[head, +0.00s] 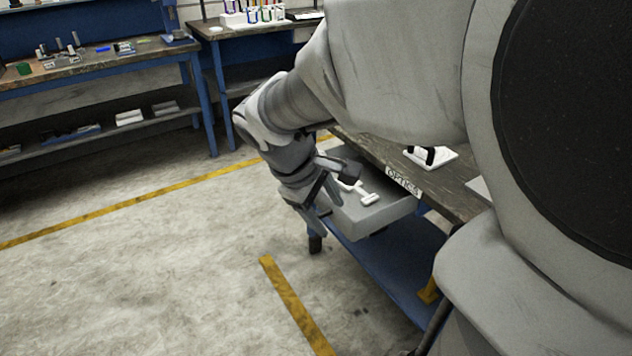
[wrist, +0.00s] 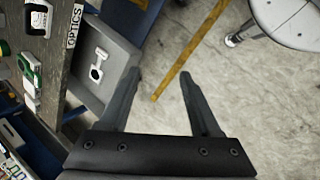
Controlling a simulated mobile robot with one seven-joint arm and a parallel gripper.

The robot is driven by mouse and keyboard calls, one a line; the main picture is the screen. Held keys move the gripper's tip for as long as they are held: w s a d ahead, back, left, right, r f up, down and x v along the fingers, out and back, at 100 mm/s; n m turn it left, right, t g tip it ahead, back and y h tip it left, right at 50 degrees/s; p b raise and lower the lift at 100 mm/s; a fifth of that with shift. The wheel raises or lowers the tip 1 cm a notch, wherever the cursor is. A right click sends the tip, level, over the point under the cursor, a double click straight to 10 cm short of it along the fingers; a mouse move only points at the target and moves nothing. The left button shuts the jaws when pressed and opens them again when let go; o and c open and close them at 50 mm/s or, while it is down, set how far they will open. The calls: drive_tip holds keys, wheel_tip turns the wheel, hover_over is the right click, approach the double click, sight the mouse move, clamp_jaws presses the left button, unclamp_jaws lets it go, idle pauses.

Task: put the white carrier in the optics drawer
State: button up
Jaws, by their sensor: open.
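The optics drawer (head: 372,220) is a grey, shallow box pulled out from under a bench, below an OPTICS label (head: 403,182). It also shows in the wrist view (wrist: 118,52). The white carrier (head: 369,199), a small white piece with a narrow neck, appears to lie inside the drawer; it shows in the wrist view too (wrist: 97,72). My gripper (wrist: 160,75) is open, with nothing between its fingers. In the wrist view it is to the right of the carrier and apart from it, with floor seen between the fingertips.
The bench top (head: 455,185) carries a white base with a black part (head: 431,155); several items lie along it in the wrist view. A round stool (wrist: 290,20) stands at the upper right there. Another bench (head: 90,68) is at the back left. The floor (head: 170,270) is open.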

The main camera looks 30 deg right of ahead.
drive_tip(key=s+a+r+m+t+y, duration=0.4)
drive_tip(key=s+a+r+m+y, duration=0.1)
drive_tip(key=s+a, duration=0.3)
drive_tip(key=shift+s+a+m+t, duration=0.2)
drive_tip(key=shift+a+m+t, duration=0.25)
drive_tip(key=shift+a, duration=0.35)
drive_tip(key=shift+r, duration=0.15)
wheel_tip(320, 180, up, 15)
drive_tip(key=p, duration=1.4)
drive_tip(key=shift+f+p, duration=0.2)
drive_tip(key=shift+p, duration=0.2)
drive_tip(key=shift+d, duration=0.1)
